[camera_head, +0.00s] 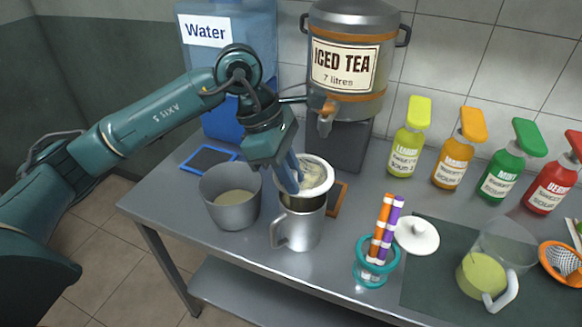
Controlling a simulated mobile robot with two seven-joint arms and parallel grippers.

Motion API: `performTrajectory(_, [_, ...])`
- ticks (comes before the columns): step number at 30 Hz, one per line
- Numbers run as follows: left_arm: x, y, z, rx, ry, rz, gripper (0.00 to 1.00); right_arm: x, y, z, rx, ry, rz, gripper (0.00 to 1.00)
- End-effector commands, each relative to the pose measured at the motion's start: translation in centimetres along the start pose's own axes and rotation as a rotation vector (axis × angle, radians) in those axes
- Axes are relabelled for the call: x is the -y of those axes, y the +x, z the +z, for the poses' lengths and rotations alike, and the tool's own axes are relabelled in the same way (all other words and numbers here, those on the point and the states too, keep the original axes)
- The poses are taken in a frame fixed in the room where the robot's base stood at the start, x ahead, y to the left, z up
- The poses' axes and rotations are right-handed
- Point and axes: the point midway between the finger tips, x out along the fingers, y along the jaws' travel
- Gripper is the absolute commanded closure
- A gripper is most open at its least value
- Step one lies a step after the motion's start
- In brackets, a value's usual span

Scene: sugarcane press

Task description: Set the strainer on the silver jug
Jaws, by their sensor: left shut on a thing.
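The white-rimmed strainer (318,173) is at the mouth of the silver jug (303,232), over its upper opening. I cannot tell whether its rim rests on the jug or hovers just above it. My left gripper (292,180) is shut on the strainer at its left side, with its blue fingers pointing down. The fingers hide part of the strainer's left rim and the jug's back left edge. The jug stands upright on the grey table, its handle to the lower left. My right gripper is not in view.
A grey pot (232,213) stands close left of the jug. The iced tea dispenser (352,50) is behind. A teal holder (377,268) with orange and purple tubes, a white lid (417,236), a glass jug (487,274) and an orange sieve (562,262) are to the right.

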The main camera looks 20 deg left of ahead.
Motion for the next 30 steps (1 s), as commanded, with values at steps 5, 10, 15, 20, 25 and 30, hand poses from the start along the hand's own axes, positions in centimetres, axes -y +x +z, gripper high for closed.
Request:
performTrajectory(5, [0.0,1.7,-0.7,0.0,0.001,0.001,1.0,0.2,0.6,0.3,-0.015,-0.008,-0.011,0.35])
performTrajectory(10, [0.0,3.0,-1.3,0.0,0.001,0.001,1.0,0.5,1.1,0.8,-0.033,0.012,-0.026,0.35])
performTrajectory(15, [0.0,4.2,-1.7,0.0,0.001,0.001,1.0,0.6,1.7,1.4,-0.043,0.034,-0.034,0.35])
performTrajectory(20, [0.0,4.7,-2.0,0.0,0.001,0.001,1.0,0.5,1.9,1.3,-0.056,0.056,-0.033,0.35])
performTrajectory(25, [0.0,4.7,-2.0,0.0,0.001,0.001,1.0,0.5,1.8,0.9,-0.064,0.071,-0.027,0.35])
performTrajectory(30, [0.0,4.7,-2.0,0.0,0.001,0.001,1.0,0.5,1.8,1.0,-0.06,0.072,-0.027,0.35])
